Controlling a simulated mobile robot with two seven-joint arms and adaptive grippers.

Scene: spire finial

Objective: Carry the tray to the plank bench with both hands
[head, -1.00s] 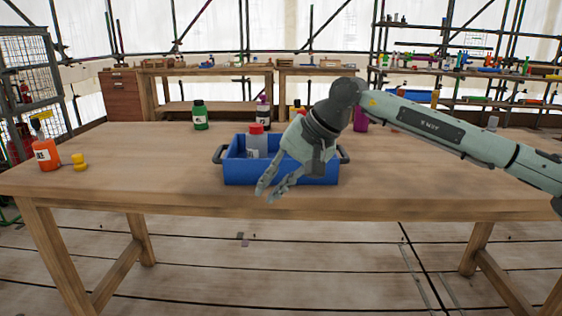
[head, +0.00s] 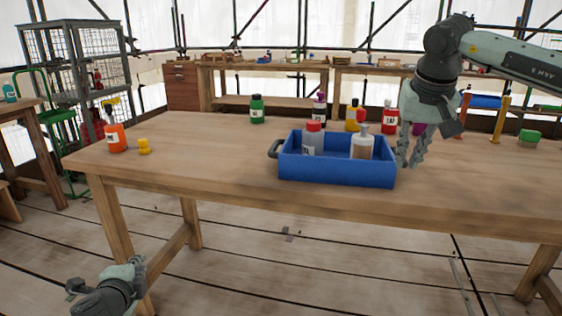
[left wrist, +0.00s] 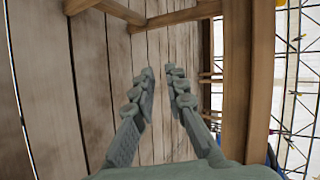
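The blue tray (head: 337,173) stands on the wooden table (head: 220,165). It holds a grey bottle with a red cap (head: 313,139) and a pale bottle with a brownish label (head: 361,147). Its left handle (head: 274,149) is free; the right handle is hidden behind my right gripper. My right gripper (head: 410,158) points down at the tray's right end, fingers apart; whether it touches the handle I cannot tell. My left gripper (head: 135,270) is low, in front of the table's left part, far from the tray. In the left wrist view it (left wrist: 160,76) is open and empty over the floor.
An orange bottle (head: 115,138) and yellow object (head: 144,146) stand at the table's left. Green (head: 257,109), yellow (head: 352,116) and red (head: 389,118) bottles stand behind the tray. Wooden benches (head: 265,70) line the back; another wooden table (head: 28,125) is at far left.

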